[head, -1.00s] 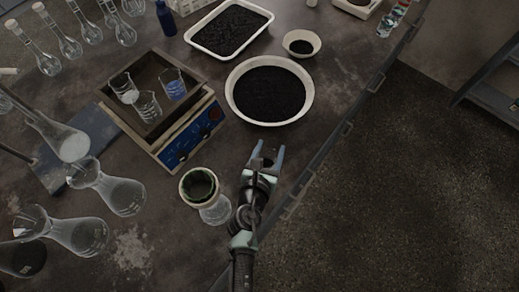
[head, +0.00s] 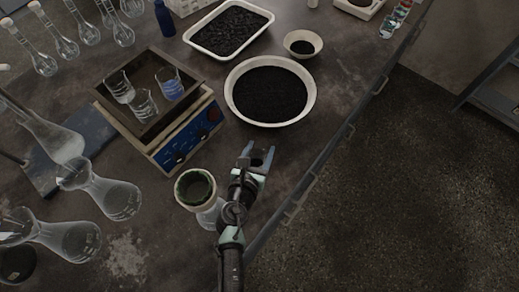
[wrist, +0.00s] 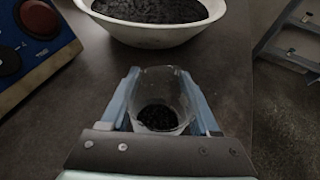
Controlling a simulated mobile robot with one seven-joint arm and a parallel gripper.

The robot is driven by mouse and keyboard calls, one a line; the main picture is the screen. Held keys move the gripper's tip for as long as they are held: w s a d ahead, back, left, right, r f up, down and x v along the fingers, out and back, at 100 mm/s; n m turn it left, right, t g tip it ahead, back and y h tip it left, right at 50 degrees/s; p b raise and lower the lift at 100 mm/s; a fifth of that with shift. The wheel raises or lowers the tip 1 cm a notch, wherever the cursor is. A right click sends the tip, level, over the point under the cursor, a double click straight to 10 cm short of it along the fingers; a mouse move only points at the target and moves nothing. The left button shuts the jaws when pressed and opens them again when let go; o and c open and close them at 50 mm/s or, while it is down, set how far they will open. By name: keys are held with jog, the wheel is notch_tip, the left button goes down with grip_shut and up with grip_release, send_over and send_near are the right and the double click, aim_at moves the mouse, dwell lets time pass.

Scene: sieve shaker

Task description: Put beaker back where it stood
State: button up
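My gripper (head: 256,157) is over the bench in front of the large white bowl. In the wrist view, its two blue fingers sit on either side of a clear glass beaker (wrist: 160,95) and appear to press on it. The beaker is roughly upright, with dark granular material at its bottom. In the head view the beaker is hard to make out between the fingers. I cannot tell whether its base touches the bench. The wooden-framed tray on the blue shaker (head: 186,133) holds three other beakers, one with blue liquid (head: 169,83).
The large white bowl of dark material (head: 313,100) stands just beyond my gripper. A filter funnel on a glass vessel (head: 194,187) stands close to my arm's left. Several flasks (head: 115,199) fill the left. The bench edge (head: 322,168) is to the right. Bare bench lies between bowl and funnel.

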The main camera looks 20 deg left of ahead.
jog(key=o, duration=0.4)
jog(key=shift+r, duration=0.25)
jog(key=p+v, duration=0.1)
jog(key=v, duration=0.6)
jog(key=shift+s, duration=0.25)
